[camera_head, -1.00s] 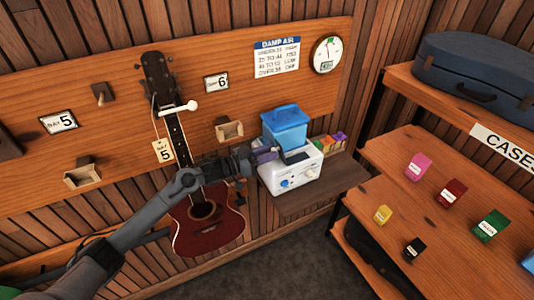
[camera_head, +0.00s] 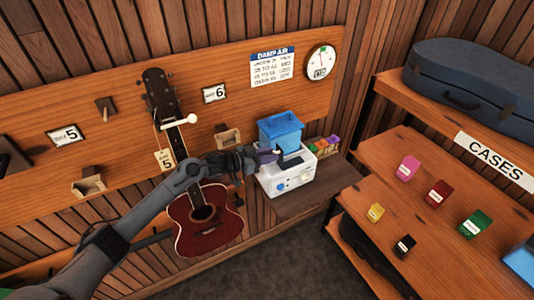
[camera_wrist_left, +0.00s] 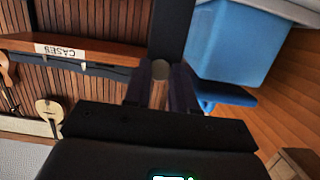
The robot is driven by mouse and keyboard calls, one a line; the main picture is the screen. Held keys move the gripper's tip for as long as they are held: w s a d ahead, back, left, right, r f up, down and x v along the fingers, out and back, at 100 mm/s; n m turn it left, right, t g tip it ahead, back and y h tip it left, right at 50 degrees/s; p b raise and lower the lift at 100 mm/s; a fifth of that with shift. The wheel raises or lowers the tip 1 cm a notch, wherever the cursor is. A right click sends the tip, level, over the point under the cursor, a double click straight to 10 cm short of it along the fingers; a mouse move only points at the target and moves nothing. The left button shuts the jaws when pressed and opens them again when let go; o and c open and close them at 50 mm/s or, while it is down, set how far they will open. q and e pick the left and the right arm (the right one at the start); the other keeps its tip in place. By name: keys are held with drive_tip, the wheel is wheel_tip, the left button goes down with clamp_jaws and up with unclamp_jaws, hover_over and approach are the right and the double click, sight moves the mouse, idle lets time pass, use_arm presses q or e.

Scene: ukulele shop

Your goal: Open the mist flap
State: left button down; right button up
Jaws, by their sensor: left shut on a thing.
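The white humidifier (camera_head: 287,181) with a blue tank (camera_head: 281,131) stands on a small wooden shelf by the wall. A dark panel (camera_head: 291,162), which looks like the mist flap, shows at its top in front of the tank. My left gripper (camera_head: 268,156) is at the humidifier's left side. In the left wrist view the fingers (camera_wrist_left: 161,85) are shut on a small pale rounded piece (camera_wrist_left: 160,70), below a dark upright strip (camera_wrist_left: 172,28) and beside the blue tank (camera_wrist_left: 238,45). I cannot tell how far the flap is open. My right gripper is not in view.
A red guitar (camera_head: 205,222) hangs behind my left arm. Small coloured boxes (camera_head: 322,145) stand right of the humidifier. A case shelf (camera_head: 400,165) with small boxes and a dark case (camera_head: 480,85) is at the right.

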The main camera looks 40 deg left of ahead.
use_arm(q)
drive_tip(key=c, duration=0.9)
unclamp_jaws()
drive_tip(key=shift+s+a, duration=0.1)
drive_tip(key=shift+s, duration=0.05)
drive_tip(key=shift+v, duration=5.3)
